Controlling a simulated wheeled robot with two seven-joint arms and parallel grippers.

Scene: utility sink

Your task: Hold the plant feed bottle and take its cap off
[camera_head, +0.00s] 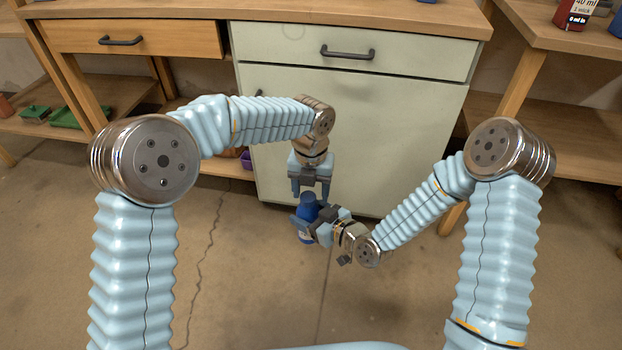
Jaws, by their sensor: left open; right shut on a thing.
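The plant feed bottle (308,208) is a small blue bottle, held upright or nearly so in front of the pale green cabinet. My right gripper (303,226) is shut on the bottle from the right, and its fingers hide part of the body. My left gripper (310,192) points down just above the bottle, with its two fingers apart on either side of the bottle's top. I cannot tell the cap apart from the blue bottle top, or whether the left fingers touch it.
A pale green cabinet (360,130) with a drawer stands close behind the grippers. A wooden bench (140,40) with a drawer is at the left. A wooden table (560,30) at the right bears a red bottle (573,14). The concrete floor below is clear.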

